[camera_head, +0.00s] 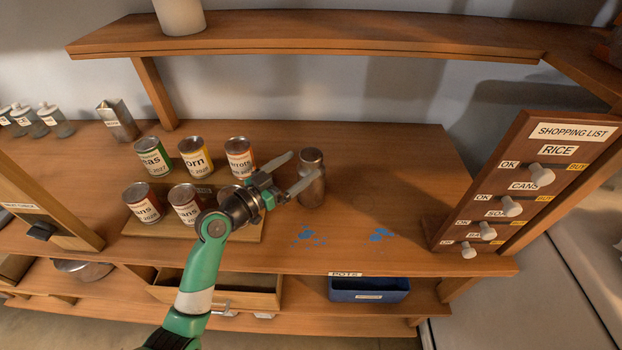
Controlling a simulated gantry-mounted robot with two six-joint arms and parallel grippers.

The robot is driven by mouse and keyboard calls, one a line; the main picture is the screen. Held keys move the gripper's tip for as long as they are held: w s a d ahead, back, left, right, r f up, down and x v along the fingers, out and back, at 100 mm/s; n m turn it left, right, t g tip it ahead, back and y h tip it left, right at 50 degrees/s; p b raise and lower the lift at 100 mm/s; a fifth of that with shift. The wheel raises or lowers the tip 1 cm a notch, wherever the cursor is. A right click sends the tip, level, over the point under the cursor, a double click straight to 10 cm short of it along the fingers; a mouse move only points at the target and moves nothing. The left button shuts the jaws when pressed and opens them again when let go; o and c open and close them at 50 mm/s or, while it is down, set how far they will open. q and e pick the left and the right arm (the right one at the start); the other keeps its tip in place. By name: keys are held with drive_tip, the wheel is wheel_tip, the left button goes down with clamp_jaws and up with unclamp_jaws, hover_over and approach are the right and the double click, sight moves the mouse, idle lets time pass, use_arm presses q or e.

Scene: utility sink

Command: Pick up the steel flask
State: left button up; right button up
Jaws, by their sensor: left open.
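The steel flask (312,180) stands upright on the wooden counter, right of the group of cans. It is a dull grey-brown metal bottle with a narrower neck and cap. My left gripper (296,172) is open at the flask's left side. One finger points toward the flask's upper left, and the other crosses in front of its body. I cannot tell whether either finger touches it. My right gripper is not in view.
Several labelled cans (153,157) stand on a wooden board (240,228) left of the flask. A shelf (300,38) runs above the back. A shopping-list panel (520,185) stands at right. The counter right of the flask (400,175) is clear.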

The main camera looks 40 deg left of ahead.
use_arm(q)
drive_tip(key=w, duration=0.5)
drive_tip(key=shift+r, duration=0.25)
clamp_jaws()
drive_tip(key=shift+r, duration=0.1)
